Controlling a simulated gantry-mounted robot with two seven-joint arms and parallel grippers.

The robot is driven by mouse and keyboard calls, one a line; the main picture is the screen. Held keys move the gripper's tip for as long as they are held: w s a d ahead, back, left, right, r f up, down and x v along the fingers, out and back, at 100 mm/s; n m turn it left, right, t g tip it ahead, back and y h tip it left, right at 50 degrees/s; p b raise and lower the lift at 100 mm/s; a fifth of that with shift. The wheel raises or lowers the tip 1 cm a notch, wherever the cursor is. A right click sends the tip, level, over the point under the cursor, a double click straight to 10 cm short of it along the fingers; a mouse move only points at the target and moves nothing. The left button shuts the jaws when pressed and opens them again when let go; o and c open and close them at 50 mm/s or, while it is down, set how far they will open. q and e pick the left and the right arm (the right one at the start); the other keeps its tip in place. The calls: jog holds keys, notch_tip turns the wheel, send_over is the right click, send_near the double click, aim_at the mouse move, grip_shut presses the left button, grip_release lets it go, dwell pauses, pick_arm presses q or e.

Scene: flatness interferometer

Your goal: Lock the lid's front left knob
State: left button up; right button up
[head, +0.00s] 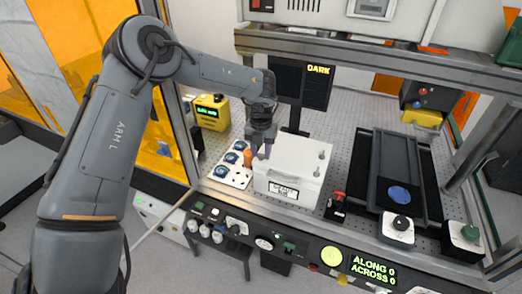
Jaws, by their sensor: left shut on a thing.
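A white box-shaped lid (300,158) stands on the perforated metal plate in the middle of the head view, with a printed label (284,189) on its front. Two small knobs show on the right side of its top, one farther back (322,154) and one nearer the front (316,172). My left gripper (261,154) points down at the front left corner of the lid. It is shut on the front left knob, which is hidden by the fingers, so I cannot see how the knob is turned. My right gripper is not in view.
A white tray (224,177) with blue discs and an orange piece sits close on the left. A black slide unit with a blue disc (399,195) stands right. A control panel (300,248) runs along the front. A dark screen reading DARK (318,70) hangs behind.

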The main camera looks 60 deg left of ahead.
aim_at(261, 154)
pick_arm(q)
jog(key=shift+m, duration=0.6)
jog(key=o, duration=1)
jog(key=shift+o, duration=0.2)
jog(key=shift+r, duration=0.5)
notch_tip(261, 154, up, 10)
